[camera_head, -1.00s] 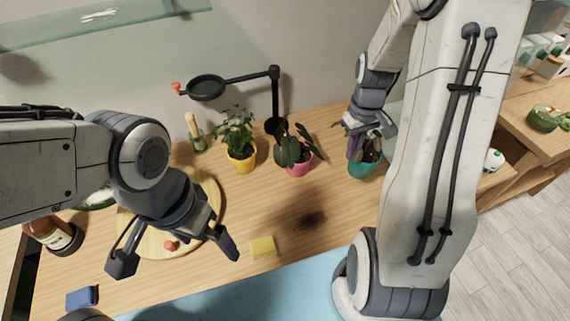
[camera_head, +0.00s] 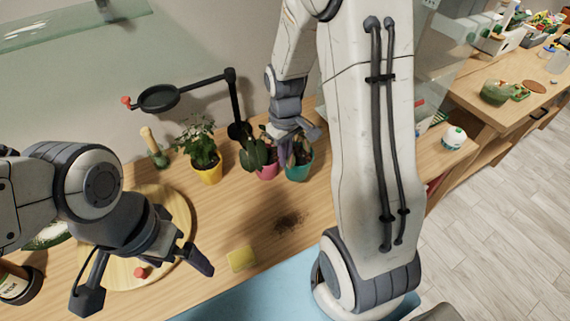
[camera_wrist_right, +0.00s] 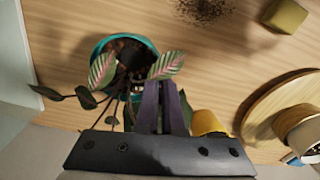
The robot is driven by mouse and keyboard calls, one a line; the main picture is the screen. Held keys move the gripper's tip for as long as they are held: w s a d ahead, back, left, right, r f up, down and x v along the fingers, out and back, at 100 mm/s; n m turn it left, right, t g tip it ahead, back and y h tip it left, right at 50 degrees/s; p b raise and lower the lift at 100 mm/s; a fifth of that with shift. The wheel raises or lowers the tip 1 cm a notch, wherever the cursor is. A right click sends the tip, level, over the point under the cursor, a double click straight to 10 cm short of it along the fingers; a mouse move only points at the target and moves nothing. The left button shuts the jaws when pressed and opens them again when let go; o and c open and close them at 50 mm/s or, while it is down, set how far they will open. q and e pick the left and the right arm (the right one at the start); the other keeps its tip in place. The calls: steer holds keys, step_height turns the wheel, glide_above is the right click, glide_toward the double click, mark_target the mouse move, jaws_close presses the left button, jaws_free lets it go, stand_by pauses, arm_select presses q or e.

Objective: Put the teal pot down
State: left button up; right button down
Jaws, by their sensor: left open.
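The teal pot (camera_head: 301,171) with a leafy plant is on the right of the plant row in the head view, close beside the pink pot (camera_head: 266,172). In the right wrist view the teal pot (camera_wrist_right: 105,46) is at upper left. My right gripper (camera_head: 289,143) reaches down to it from above, its fingers (camera_wrist_right: 162,92) close together at the rim. Leaves partly cover the grip. I cannot tell whether the pot's base touches the wooden table (camera_head: 340,215). My left gripper (camera_head: 143,281) is open and empty over the round wooden board (camera_head: 180,207).
A yellow pot (camera_head: 208,174) stands left of the pink one. A black lamp-like stand (camera_head: 234,105) rises behind them. A yellow sponge (camera_head: 241,259) and spilled soil (camera_head: 289,222) lie in front. Bare table lies between the plants and soil.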

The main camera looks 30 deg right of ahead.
mark_target(297, 164)
steer(key=shift+f, duration=1.95)
steer(key=shift+f, duration=0.15)
steer(key=c, duration=1)
jaws_free()
